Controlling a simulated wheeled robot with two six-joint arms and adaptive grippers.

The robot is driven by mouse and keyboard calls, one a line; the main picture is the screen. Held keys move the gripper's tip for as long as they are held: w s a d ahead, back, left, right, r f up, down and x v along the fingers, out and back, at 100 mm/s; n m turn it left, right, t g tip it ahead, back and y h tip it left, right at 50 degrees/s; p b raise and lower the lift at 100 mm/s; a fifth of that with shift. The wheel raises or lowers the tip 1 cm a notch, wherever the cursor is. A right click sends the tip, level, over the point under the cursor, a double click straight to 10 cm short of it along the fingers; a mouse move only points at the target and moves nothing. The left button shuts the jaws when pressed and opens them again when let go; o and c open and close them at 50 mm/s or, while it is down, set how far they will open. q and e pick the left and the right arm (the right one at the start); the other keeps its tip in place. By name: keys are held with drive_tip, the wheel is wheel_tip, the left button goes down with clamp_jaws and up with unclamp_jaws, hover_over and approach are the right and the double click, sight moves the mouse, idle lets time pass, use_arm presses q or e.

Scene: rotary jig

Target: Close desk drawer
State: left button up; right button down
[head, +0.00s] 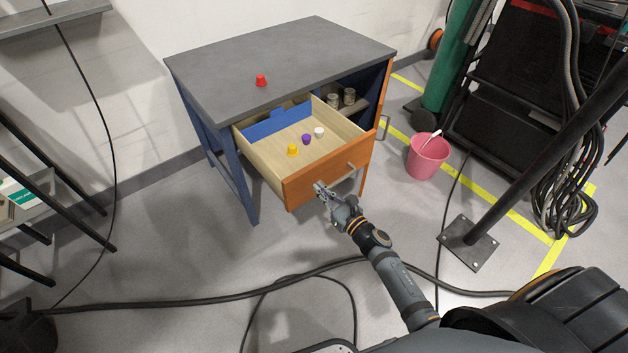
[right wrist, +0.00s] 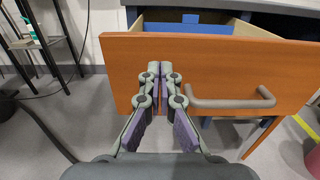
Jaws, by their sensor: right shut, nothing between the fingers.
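The desk (head: 275,58) has a grey top and blue legs. Its drawer (head: 297,189) is pulled open, with an orange-brown front and pale wooden walls. Inside lie a yellow piece (head: 292,150), a purple piece (head: 306,140) and a white piece (head: 319,132). My right gripper (head: 319,187) is shut and empty at the drawer front. In the right wrist view its fingertips (right wrist: 160,68) lie over the drawer front (right wrist: 220,68), left of the grey handle (right wrist: 232,102); I cannot tell whether they touch it. My left gripper is not in view.
A red piece (head: 261,80) stands on the desk top. Jars (head: 348,97) sit on the desk's open shelf. A pink bucket (head: 428,158) stands to the right, near a metal post (head: 505,175). Cables (head: 200,300) cross the floor in front.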

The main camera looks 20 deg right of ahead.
sight(308, 178)
drive_tip(key=x, duration=0.3)
drive_tip(key=shift+w+a, duration=0.1)
drive_tip(key=shift+w, duration=0.15)
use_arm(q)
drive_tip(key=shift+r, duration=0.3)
use_arm(e)
drive_tip(key=shift+w, duration=0.1)
